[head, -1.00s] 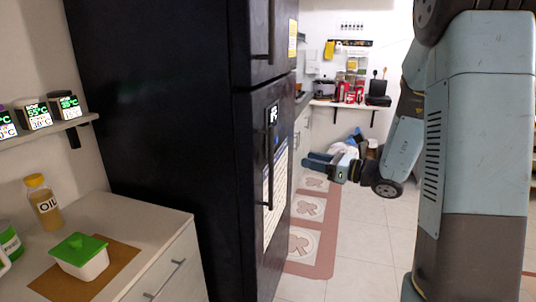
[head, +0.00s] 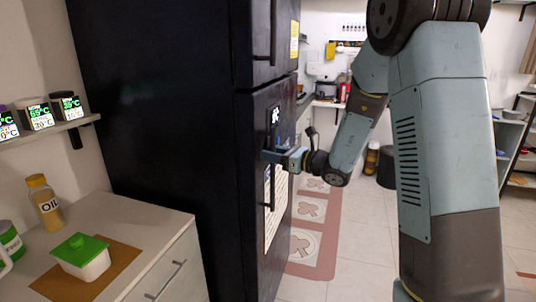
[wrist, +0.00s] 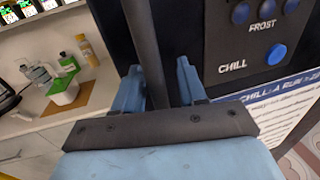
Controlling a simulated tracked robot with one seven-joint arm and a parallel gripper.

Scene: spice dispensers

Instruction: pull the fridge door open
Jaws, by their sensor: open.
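The black fridge (head: 160,110) stands at the left centre with its doors shut. Its lower door (head: 254,125) has a long vertical dark handle (head: 268,190). My gripper (head: 272,157) is at the upper part of this handle. In the wrist view, the handle bar (wrist: 146,45) runs between the two blue fingers of my gripper (wrist: 160,72), which are spread apart. The bar is nearer the left finger. I cannot tell whether a finger touches it. The handle's lower end is hidden in the wrist view.
A counter (head: 140,220) with an oil bottle (head: 44,202) and a green-lidded box (head: 81,256) stands left of the fridge. A knob panel (wrist: 265,35) and a printed sheet (wrist: 280,105) are on the door. Tiled floor (head: 350,235) lies clear to the right.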

